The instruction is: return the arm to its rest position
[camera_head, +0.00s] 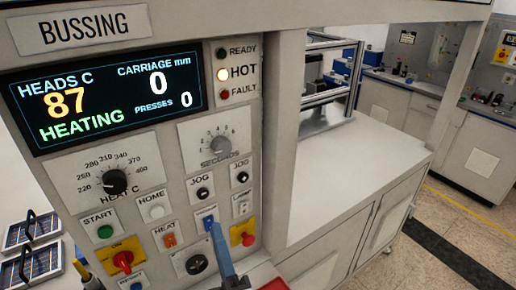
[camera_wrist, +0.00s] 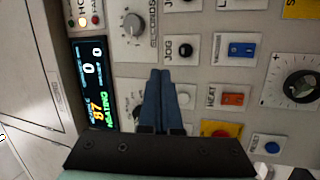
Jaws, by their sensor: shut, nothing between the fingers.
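My gripper (camera_head: 217,232) is at the lower middle of the head view, in front of the lower part of the bussing control panel (camera_head: 215,165). Its blue fingers are together with nothing between them. In the wrist view the shut fingers (camera_wrist: 160,76) point at the panel, beside a white button and between the display (camera_wrist: 91,85) and the orange heat switch (camera_wrist: 233,99). I cannot tell whether the fingertips touch the panel. Most of my arm is out of view.
The display (camera_head: 105,95) reads 87, HEATING, carriage 0 mm, presses 0; the HOT lamp (camera_head: 222,74) is lit. A red-yellow knob (camera_head: 122,260) and red button (camera_head: 247,239) flank my gripper. The bench top (camera_head: 345,165) at right is largely clear. Solar panels (camera_head: 33,262) lie lower left.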

